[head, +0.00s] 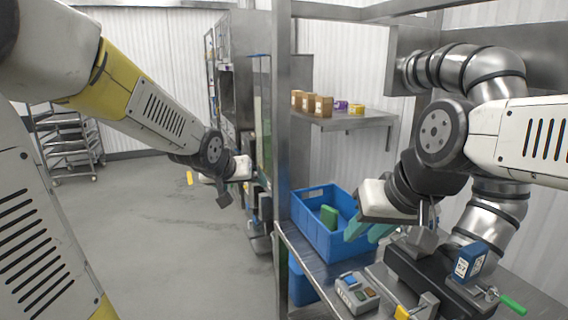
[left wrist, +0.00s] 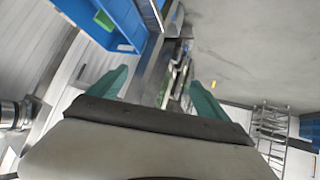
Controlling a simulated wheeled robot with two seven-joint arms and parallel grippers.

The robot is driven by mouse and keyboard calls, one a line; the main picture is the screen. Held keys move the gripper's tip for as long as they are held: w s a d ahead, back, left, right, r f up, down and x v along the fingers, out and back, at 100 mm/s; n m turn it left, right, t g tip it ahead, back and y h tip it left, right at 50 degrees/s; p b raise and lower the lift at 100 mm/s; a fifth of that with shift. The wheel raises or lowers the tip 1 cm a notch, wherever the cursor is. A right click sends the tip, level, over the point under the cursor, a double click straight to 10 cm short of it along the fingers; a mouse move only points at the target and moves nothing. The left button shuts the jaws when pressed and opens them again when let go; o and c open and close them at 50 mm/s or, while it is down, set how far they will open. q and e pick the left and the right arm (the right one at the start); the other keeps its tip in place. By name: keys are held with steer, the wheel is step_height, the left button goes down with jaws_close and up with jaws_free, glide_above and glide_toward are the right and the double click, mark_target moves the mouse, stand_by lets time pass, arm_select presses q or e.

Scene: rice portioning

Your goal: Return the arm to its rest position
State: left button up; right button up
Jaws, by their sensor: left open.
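My left gripper (head: 222,190) hangs in the air over the open floor, left of the steel frame, in the head view. In the left wrist view its two teal fingers (left wrist: 157,92) stand wide apart with nothing between them. My right gripper (head: 370,230) is at the right, just beside the blue bin (head: 312,238). Its teal fingers look apart, and I see nothing held between them. A green block (head: 329,217) is in the blue bin.
A steel post (head: 283,120) stands between my left arm and the work table. A control box (head: 357,293) and a blue-labelled device (head: 470,260) are on the table. A shelf (head: 350,121) holds small cartons. A rack (head: 65,145) stands far left.

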arm_select(q)
steer(key=s+a+g, duration=0.1)
steer(key=s+g, duration=0.1)
steer(key=s, duration=0.9)
steer(key=s+a+r+g, duration=0.1)
steer(key=s+a, duration=0.1)
steer(key=s, duration=0.9)
steer(key=shift+s+a+g, duration=0.25)
steer(key=shift+s+g, duration=0.05)
steer(key=shift+g, duration=0.1)
steer(key=shift+r, duration=0.1)
steer(key=shift+c, duration=0.2)
